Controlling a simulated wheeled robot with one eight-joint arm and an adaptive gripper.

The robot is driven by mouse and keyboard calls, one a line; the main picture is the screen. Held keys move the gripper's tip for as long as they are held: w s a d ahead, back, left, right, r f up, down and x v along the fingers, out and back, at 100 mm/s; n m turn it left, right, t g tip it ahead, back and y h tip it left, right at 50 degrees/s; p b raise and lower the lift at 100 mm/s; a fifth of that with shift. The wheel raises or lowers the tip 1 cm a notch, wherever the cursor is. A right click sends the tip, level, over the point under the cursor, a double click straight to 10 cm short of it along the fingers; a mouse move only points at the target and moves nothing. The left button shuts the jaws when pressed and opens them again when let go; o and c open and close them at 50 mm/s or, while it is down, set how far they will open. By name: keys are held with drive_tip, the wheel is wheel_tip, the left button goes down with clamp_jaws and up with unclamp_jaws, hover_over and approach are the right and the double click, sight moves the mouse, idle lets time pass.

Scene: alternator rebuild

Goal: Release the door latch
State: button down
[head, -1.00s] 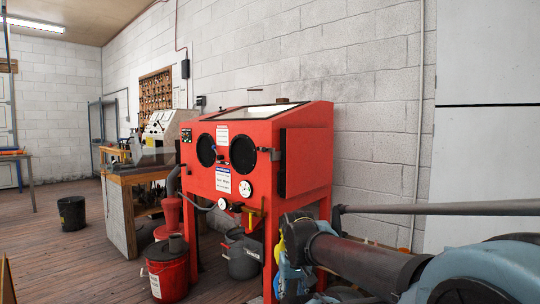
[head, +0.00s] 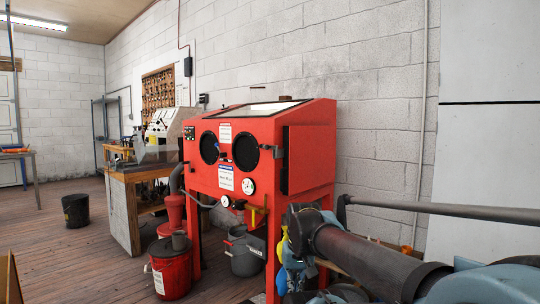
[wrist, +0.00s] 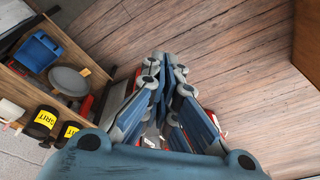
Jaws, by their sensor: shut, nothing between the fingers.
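The red blasting cabinet (head: 262,130) stands on legs against the block wall in the head view. Its side door (head: 308,158) is a dark-edged panel on the right side and looks closed. A small dark latch (head: 278,152) sits at the cabinet's front right edge, beside the right glove port. Its exact position is too small to tell. My gripper (wrist: 165,62) shows in the wrist view with its blue-grey fingers together and empty, over the plank floor. In the head view my arm is at the lower right, below and in front of the cabinet, apart from the latch.
A red bucket (head: 171,274) and a grey canister (head: 244,252) stand by the cabinet legs. A workbench (head: 125,205) is to the left. The wrist view shows a wooden shelf (wrist: 60,82) with GRIT cans (wrist: 43,120).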

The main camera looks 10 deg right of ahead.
drive_tip(key=w+a+r+m+t+y, duration=0.25)
drive_tip(key=w+r+m+y, duration=0.25)
drive_tip(key=w+r+m, duration=1.35)
drive_tip(key=w+d+r+m+t+y, duration=0.1)
drive_tip(key=w+d+r+m, duration=0.2)
drive_tip(key=w+r, duration=0.2)
drive_tip(key=w+d+r+m+t+y, duration=0.1)
drive_tip(key=w+d+r+m, duration=0.2)
drive_tip(key=w, duration=0.8)
drive_tip(key=w+d+r+m+t+y, duration=0.1)
drive_tip(key=w+d+r+m+t, duration=0.1)
drive_tip(key=w+r, duration=0.6)
drive_tip(key=shift+w+d+m, duration=0.6)
drive_tip(key=shift+d+m, duration=0.05)
drive_tip(key=shift+m, duration=0.5)
drive_tip(key=x, duration=1)
drive_tip(key=shift+w+r, duration=0.25)
drive_tip(key=shift+r, duration=0.75)
drive_tip(key=shift+w+r, duration=0.25)
drive_tip(key=shift+r, duration=0.75)
